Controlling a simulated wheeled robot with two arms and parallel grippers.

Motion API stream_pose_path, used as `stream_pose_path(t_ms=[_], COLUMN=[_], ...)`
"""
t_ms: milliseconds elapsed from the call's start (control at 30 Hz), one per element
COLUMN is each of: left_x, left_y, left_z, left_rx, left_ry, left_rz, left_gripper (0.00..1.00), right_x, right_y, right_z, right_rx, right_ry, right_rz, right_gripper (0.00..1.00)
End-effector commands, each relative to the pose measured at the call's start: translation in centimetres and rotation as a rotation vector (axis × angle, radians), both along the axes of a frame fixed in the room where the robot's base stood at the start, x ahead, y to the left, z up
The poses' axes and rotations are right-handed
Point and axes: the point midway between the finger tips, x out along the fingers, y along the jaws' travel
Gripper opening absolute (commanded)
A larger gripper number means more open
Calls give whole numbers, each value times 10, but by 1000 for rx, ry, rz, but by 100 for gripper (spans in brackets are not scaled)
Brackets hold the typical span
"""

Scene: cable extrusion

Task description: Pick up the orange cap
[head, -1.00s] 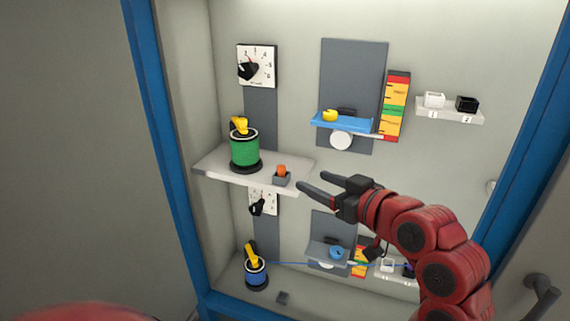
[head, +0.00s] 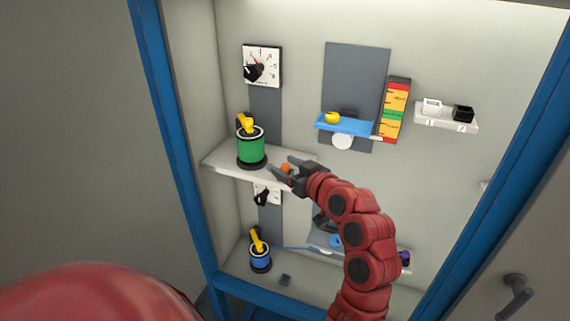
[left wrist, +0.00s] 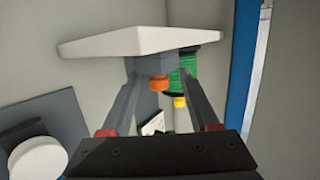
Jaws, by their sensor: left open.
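The orange cap (head: 286,168) sits at the front right of the upper white shelf (head: 232,164). In the left wrist view, which looks upside down, the orange cap (left wrist: 159,84) is on a small grey block (left wrist: 153,66) by the shelf's edge. My left gripper (head: 281,163) is open, with its two fingers on either side of the cap. The left wrist view shows the cap between the open fingers (left wrist: 160,73), with gaps on both sides. The small block is mostly hidden by my gripper in the head view. My right gripper is not in view.
A green spool (head: 251,148) with a yellow top stands left of the cap on the same shelf. A blue shelf (head: 350,126) with a yellow piece is at upper right. A blue spool (head: 260,259) stands below. Blue frame posts (head: 165,120) flank the cabinet.

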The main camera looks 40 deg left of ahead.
Motion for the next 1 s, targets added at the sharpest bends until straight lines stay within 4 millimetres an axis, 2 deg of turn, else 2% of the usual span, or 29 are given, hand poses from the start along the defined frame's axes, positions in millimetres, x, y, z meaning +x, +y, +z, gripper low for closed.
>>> stream_pose_path(t_ms=[133, 167, 400, 500, 1000], left_x=[0, 0, 0, 0, 0], left_y=[0, 0, 0, 0, 0], left_z=[-1, -1, -1, -1, 2], left_rx=[0, 0, 0, 0, 0], left_ry=[0, 1, 1, 1, 1], left_rz=[0, 0, 0, 1, 1], left_gripper=[61, 58, 15, 0, 0], right_x=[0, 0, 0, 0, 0], right_y=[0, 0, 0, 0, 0], right_z=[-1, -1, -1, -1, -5], right_rx=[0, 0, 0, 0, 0], right_ry=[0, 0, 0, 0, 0], right_rz=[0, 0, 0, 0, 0], right_gripper=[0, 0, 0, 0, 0])
